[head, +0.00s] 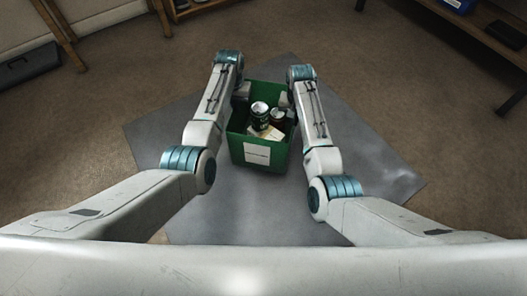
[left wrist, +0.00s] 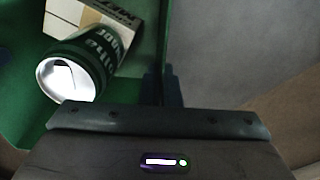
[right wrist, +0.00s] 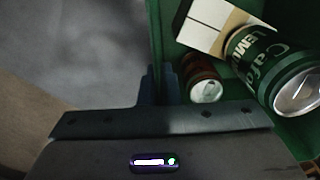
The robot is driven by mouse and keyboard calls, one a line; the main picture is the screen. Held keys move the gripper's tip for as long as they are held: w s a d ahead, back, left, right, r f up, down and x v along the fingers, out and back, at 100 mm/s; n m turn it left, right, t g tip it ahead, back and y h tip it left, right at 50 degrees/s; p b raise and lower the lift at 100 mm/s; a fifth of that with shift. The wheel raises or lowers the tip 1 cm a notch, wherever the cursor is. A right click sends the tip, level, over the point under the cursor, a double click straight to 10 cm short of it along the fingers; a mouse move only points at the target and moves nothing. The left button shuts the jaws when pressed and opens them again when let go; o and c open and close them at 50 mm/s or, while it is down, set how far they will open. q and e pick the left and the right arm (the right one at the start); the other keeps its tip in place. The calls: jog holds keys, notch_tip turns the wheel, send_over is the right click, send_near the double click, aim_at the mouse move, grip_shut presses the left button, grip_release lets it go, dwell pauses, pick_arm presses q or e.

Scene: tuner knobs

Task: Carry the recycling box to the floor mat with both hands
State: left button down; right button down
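The green recycling box (head: 238,146), with a white label on its front, is between my two arms in the head view. It appears over the grey floor mat (head: 365,185); I cannot tell whether its bottom touches the mat. My left gripper (left wrist: 162,90) has its fingers on either side of the box's left wall. My right gripper (right wrist: 158,88) has its fingers on either side of the right wall. Both look closed on the rim. Inside lie a green can (head: 259,115), a dark red can (right wrist: 205,84) and a pale carton (right wrist: 212,22). The box looks about level.
Bare mat surrounds the box, with brown floor beyond. A dark case (head: 28,66) lies at the far left. Wooden furniture legs (head: 62,35) stand at the upper left. A dark shelf (head: 478,32) with a blue item stands at the upper right.

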notch_tip(320, 180, down, 3)
jog(key=shift+a+b, duration=0.1)
jog(key=shift+b, duration=1.05)
jog(key=shift+f, duration=0.1)
